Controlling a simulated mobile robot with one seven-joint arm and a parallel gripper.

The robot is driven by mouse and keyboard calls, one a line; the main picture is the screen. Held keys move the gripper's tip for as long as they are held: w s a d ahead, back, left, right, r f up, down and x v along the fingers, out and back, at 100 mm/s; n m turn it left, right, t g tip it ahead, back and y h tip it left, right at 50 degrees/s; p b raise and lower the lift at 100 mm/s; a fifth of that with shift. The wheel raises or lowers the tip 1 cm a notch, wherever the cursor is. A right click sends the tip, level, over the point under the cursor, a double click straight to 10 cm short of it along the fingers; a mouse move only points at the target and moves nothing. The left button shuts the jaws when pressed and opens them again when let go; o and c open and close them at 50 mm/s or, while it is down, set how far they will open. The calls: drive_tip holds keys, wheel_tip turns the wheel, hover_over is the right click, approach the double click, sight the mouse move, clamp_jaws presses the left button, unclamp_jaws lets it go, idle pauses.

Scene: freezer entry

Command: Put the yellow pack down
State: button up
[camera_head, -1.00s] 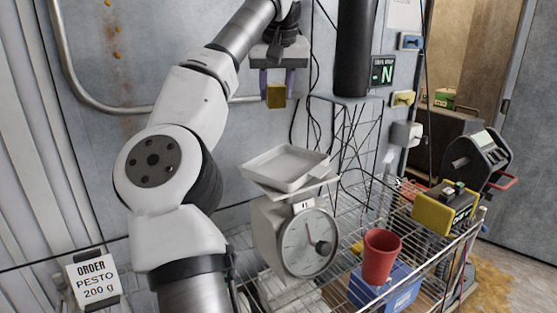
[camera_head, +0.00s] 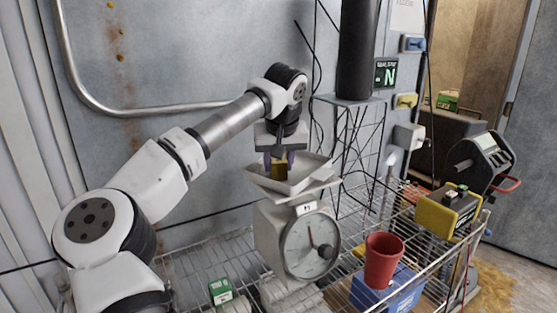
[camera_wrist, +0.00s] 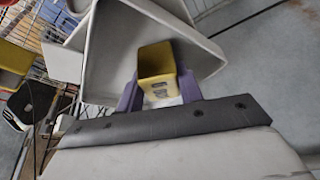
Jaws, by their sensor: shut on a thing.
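The yellow pack (camera_head: 279,170) is a small block between the purple fingers of my gripper (camera_head: 279,162). My gripper points down and is shut on it, over the pale tray (camera_head: 300,184) on top of the dial scale (camera_head: 272,232). In the wrist view the pack (camera_wrist: 157,62) is held between the fingertips (camera_wrist: 160,92), with the tray (camera_wrist: 110,50) around and below it. I cannot tell whether the pack touches the tray floor. The dial (camera_head: 312,246) faces the camera; its reading is too small to tell.
The scale stands on a wire rack (camera_head: 215,262). A red cup (camera_head: 382,260) and a blue box (camera_head: 388,290) are to its right, and a green-and-white carton (camera_head: 221,291) is at lower left. A black column (camera_head: 355,48) rises behind the tray. The grey wall is close behind.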

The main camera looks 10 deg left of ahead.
drive_tip(key=shift+f, duration=0.15)
drive_tip(key=o, duration=1.1)
drive_tip(key=b+v, duration=0.2)
drive_tip(key=v, duration=1)
drive_tip(key=shift+s, duration=0.15)
